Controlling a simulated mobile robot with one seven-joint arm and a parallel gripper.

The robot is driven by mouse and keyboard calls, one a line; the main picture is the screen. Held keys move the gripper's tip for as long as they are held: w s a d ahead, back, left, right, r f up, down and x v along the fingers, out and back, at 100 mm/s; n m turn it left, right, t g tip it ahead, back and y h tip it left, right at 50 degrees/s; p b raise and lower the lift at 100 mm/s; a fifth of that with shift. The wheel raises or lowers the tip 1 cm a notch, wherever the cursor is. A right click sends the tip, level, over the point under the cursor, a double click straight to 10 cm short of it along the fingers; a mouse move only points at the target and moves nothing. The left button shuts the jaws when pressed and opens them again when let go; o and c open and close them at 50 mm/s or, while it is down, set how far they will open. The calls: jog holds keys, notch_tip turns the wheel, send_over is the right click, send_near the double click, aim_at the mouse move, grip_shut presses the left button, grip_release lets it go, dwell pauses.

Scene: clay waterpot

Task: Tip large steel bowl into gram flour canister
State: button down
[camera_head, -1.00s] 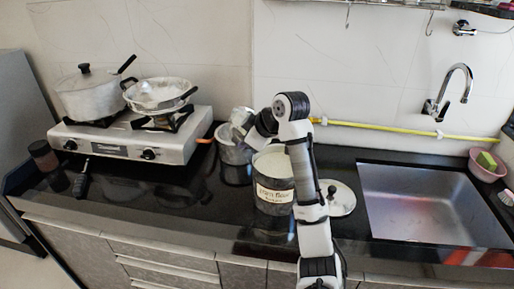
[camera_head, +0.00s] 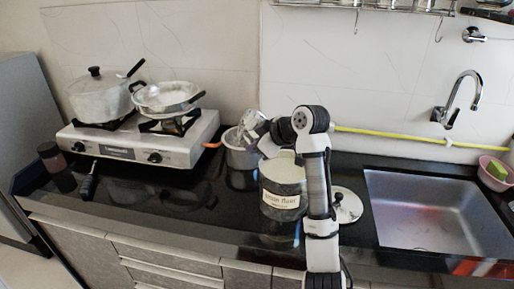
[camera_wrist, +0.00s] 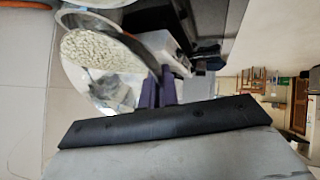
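The gram flour canister (camera_head: 268,202) stands upright on the counter with its label facing me, its top open and pale inside, partly behind my arm. My gripper (camera_head: 262,133) is above and behind it, mostly hidden by my wrist. In the wrist view its two dark fingers (camera_wrist: 158,90) are close together at the edge of a shiny steel bowl (camera_wrist: 112,90), apparently gripping it. Pale grains (camera_wrist: 95,47) show at the bowl's far side. In the head view the bowl (camera_head: 248,122) is a small silvery shape, tilted, left of the wrist.
A metal pot (camera_head: 240,157) stands left of the canister. A round lid (camera_head: 347,206) lies to the right. The sink (camera_head: 430,210) is farther right. A stove (camera_head: 135,145) with a lidded pot (camera_head: 97,100) and a pan (camera_head: 166,97) is at left.

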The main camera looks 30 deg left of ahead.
dwell(0.5)
jog(key=shift+w+d+r+y+b, duration=0.1)
jog(key=shift+d+y+b, duration=0.2)
jog(key=shift+y, duration=0.3)
dwell(0.3)
jog(key=shift+d+y, duration=0.1)
jog(key=shift+y, duration=0.3)
jog(key=shift+d+r+m+y+b, duration=0.15)
jog(key=shift+m+y+b, duration=0.15)
jog(key=shift+w, duration=0.1)
jog(key=shift+d+r+g+y+b, duration=0.25)
jog(key=shift+d+g+y+b, duration=0.1)
jog(key=shift+y, duration=0.25)
jog(key=shift+w+d+m+y+b, duration=0.1)
jog(key=shift+m+y+b, duration=0.2)
dwell(0.3)
jog(key=shift+d+r+y, duration=0.2)
jog(key=shift+r+y, duration=0.05)
jog(key=shift+y, duration=0.15)
